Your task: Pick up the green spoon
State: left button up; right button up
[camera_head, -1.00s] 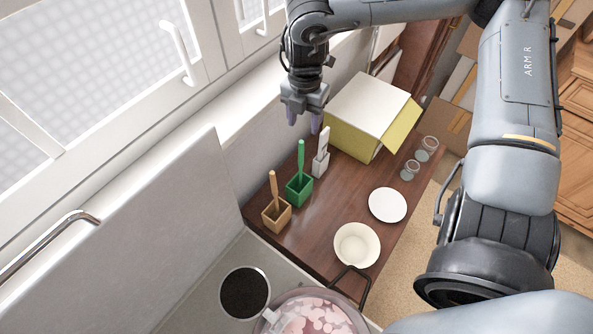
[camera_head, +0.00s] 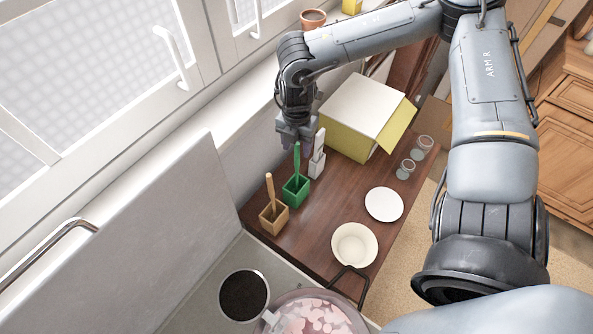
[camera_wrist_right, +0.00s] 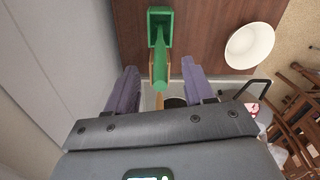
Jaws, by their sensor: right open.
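The green spoon (camera_head: 296,160) stands upright in a green square holder (camera_head: 295,191) on the brown wooden surface. In the right wrist view, the spoon's handle (camera_wrist_right: 160,72) points toward the camera between my right fingers, with the green holder (camera_wrist_right: 160,18) above it. My right gripper (camera_head: 296,146) is open around or just behind the spoon's top in the head view. Its purple fingers (camera_wrist_right: 160,84) stand apart on either side of the handle, and I see no contact. My left gripper is not in view.
A tan holder with a wooden spoon (camera_head: 273,218) stands left of the green one, and a white holder (camera_head: 317,165) right. A yellow box (camera_head: 350,142), white plate (camera_head: 384,204), bowl (camera_head: 355,245) and glass jars (camera_head: 407,168) are nearby. A wall runs close behind.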

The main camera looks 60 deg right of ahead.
jog(key=shift+f, duration=0.9)
jog(key=shift+c, duration=0.5)
grip_shut()
jog(key=shift+r, duration=0.2)
